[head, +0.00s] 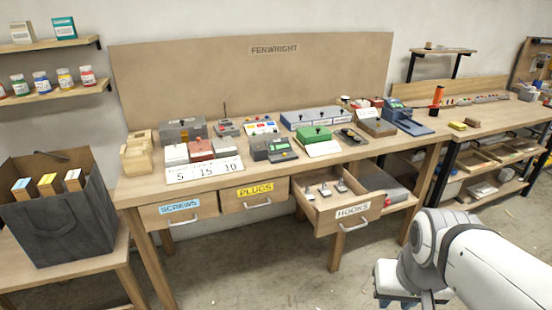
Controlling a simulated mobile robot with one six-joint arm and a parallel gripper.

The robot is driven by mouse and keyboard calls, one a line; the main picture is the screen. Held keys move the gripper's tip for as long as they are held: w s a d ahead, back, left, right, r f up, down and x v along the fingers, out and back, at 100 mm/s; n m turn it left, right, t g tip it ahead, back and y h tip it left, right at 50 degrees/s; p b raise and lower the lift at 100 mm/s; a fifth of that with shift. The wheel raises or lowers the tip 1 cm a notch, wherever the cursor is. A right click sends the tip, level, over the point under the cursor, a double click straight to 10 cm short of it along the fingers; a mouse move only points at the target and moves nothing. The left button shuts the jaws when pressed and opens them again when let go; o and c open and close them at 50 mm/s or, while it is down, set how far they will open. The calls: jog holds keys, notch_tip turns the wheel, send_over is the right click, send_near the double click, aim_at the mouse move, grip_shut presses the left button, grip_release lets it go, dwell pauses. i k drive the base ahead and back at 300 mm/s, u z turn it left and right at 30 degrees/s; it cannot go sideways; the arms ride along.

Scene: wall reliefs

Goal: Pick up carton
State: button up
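Two small box-shaped cartons stand on the upper wall shelf at the top left: a brown one with a pale label (22,32) and a teal and white one (64,28). Several narrow brown boxes (47,188) with blue, yellow and white tops stand in a dark grey bag (65,228) at the left. I cannot tell which of these is the task's carton. My gripper (397,301) is at the bottom right, in front of the workbench and far from all of them. Its fingers are cut off by the picture's lower edge, and I see nothing held.
The workbench (135,190) carries several devices and a number card (203,171). The hooks drawer (352,211) is pulled open; the screws (180,206) and plugs (254,192) drawers look shut. Jars (41,82) stand on the lower shelf. Floor in front is clear.

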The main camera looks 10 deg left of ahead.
aim_at(75, 181)
jog(key=u, duration=3.9)
jog(key=i, duration=1.25)
jog(key=z, duration=2.35)
jog(key=i, duration=0.5)
